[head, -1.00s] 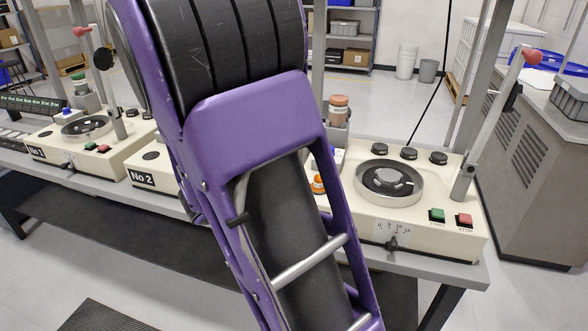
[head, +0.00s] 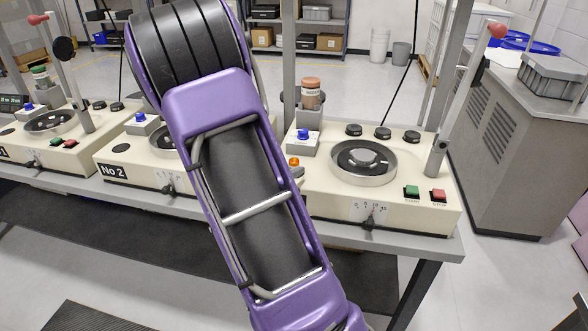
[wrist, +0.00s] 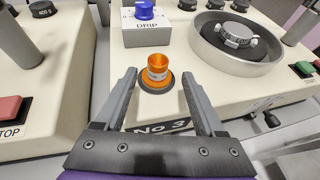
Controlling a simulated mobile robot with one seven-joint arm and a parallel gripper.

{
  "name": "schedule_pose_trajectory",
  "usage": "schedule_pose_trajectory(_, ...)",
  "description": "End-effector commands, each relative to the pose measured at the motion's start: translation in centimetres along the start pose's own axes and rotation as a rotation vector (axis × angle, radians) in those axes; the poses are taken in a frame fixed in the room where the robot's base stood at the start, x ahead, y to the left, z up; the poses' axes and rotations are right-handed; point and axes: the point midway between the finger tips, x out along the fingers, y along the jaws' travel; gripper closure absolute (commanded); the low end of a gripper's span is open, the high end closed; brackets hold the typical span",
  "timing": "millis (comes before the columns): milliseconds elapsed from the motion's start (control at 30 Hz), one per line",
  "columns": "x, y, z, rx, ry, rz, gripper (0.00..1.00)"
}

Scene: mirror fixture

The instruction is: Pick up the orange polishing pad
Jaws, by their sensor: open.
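The orange polishing pad (wrist: 157,68) shows in the wrist view as a short, upright orange cylinder with a pale band, on a dark round seat in the cream machine marked No 3. In the head view only a small orange part (head: 294,161) shows beside my arm. My gripper (wrist: 158,77) is open and empty. Its two grey fingers reach forward on either side of the pad in the picture, with gaps to both sides. I cannot tell how far above or in front of the pad the tips are. The head view does not show my gripper's fingers.
A grey box labelled DRIP (wrist: 147,32) with a blue knob stands just behind the pad. A round dish with a black disc (wrist: 237,42) is to its right. A red STOP button (wrist: 12,112) is at left.

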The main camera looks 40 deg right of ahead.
Motion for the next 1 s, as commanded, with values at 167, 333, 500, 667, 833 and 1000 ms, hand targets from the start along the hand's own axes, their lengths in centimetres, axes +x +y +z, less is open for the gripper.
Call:
schedule_pose_trajectory(167,2.2,0.2,0.2,-0.001,-0.001,-0.003,0.29)
schedule_pose_trajectory(333,4.5,0.3,0.3,-0.001,-0.001,-0.003,0.29)
schedule_pose_trajectory(500,5.2,0.4,0.3,0.0,0.0,-0.001,0.29)
schedule_pose_trajectory(667,5.1,0.3,0.3,0.0,0.0,0.0,0.31)
schedule_pose_trajectory(833,5.1,0.3,0.3,0.0,0.0,-0.001,0.61)
schedule_pose_trajectory(1000,5.1,0.3,0.3,0.0,0.0,-0.001,0.92)
